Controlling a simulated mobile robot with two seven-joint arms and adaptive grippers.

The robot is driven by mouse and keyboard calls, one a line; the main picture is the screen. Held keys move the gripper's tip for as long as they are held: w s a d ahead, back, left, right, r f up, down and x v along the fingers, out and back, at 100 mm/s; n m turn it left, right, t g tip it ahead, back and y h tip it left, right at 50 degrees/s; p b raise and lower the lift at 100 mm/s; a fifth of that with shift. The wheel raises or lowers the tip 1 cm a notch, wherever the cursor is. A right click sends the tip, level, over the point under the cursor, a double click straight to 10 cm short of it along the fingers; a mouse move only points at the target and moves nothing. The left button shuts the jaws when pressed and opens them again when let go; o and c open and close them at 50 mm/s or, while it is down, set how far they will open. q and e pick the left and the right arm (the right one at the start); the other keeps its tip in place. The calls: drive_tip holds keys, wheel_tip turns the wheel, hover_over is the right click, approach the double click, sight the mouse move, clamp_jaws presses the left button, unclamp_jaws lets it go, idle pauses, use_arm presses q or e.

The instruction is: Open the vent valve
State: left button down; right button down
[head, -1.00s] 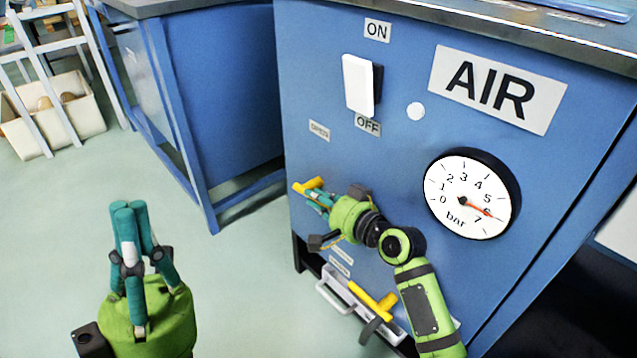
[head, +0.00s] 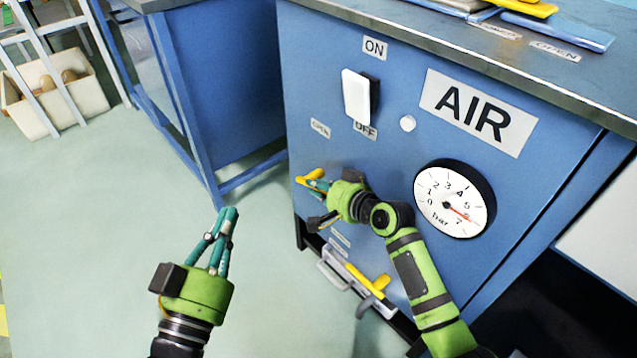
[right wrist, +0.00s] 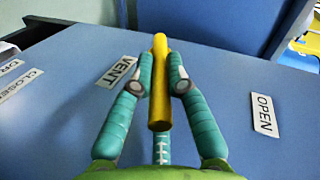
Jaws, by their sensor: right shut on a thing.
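The yellow vent valve handle (head: 310,176) is on the left part of the blue cabinet front, below the OPEN label (head: 320,128). My right gripper (head: 318,184) is shut on the handle. Its fingers hide part of the handle and its mount. My left gripper (head: 229,214) is empty, its fingertips together, over the floor left of the cabinet.
The air gauge (head: 453,199) reads about 6 bar. A white switch (head: 357,97) sits between ON and OFF labels. Below my right gripper, another yellow handle (head: 368,279) shows by a white tray-like part (head: 340,275). Open floor lies to the left.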

drive_tip(key=shift+w+d+r, duration=0.1)
drive_tip(key=shift+w+r, duration=0.05)
drive_tip(key=shift+r, duration=0.1)
drive_tip(key=c, duration=1.2)
unclamp_jaws()
drive_tip(key=shift+f, duration=0.15)
drive_tip(key=shift+f, duration=0.1)
